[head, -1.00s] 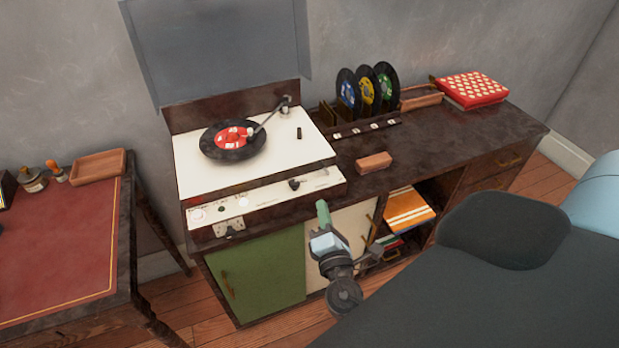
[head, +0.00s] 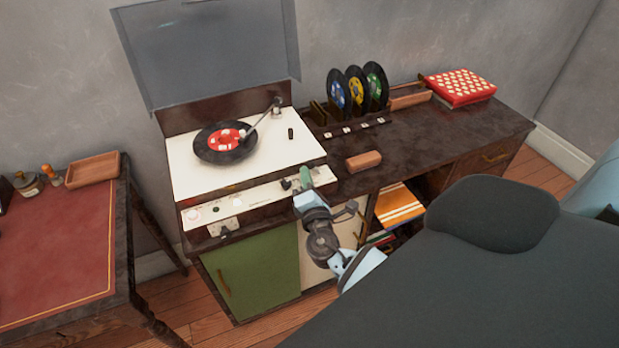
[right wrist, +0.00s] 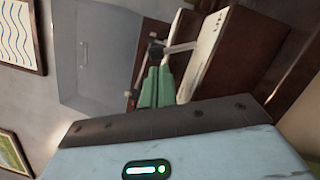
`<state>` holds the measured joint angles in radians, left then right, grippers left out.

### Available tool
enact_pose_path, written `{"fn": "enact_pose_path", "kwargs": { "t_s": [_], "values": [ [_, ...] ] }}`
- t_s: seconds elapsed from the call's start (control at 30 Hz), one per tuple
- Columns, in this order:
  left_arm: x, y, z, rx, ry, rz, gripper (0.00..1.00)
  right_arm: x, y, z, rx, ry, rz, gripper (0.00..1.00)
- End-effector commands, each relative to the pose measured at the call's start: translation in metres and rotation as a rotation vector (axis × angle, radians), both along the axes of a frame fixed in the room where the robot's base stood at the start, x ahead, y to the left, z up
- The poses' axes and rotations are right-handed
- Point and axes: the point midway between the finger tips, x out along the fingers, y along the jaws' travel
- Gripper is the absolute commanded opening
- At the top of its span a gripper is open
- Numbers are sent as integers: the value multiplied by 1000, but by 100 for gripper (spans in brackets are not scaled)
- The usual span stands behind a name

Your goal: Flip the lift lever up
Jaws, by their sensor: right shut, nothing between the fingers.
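A record player (head: 190,178) with a cream top stands on the dark cabinet, a black record with a red label (head: 212,150) on it. A small dark lever (head: 287,184) sits on its cream front panel (head: 255,197). My right gripper (head: 305,181) is at the right end of this panel, just right of the lever; contact cannot be told. Its green fingers (right wrist: 157,88) are shut and empty, and a dark knob-like part (right wrist: 155,49) shows just beyond their tips in the right wrist view. A short dark peg (head: 291,133) stands upright on the deck. My left gripper is out of view.
The raised lid (head: 210,50) stands behind the player. The tonearm (head: 262,118) reaches over the record. A brown block (head: 363,161) lies on the cabinet top (head: 430,140) to the right, before a rack of records (head: 357,90). A red-topped desk (head: 60,240) is at left.

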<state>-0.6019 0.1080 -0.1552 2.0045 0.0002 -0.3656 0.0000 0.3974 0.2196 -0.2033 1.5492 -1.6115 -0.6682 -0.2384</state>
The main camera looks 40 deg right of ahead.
Motion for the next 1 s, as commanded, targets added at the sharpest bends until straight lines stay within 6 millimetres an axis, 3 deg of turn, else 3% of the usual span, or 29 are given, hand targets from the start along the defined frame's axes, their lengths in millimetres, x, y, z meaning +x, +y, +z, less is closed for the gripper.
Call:
{"fn": "enact_pose_path", "kwargs": {
  "t_s": [1.0],
  "values": [
    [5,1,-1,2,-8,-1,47,1,-3,4,97,-23,1,0]
  ]
}}
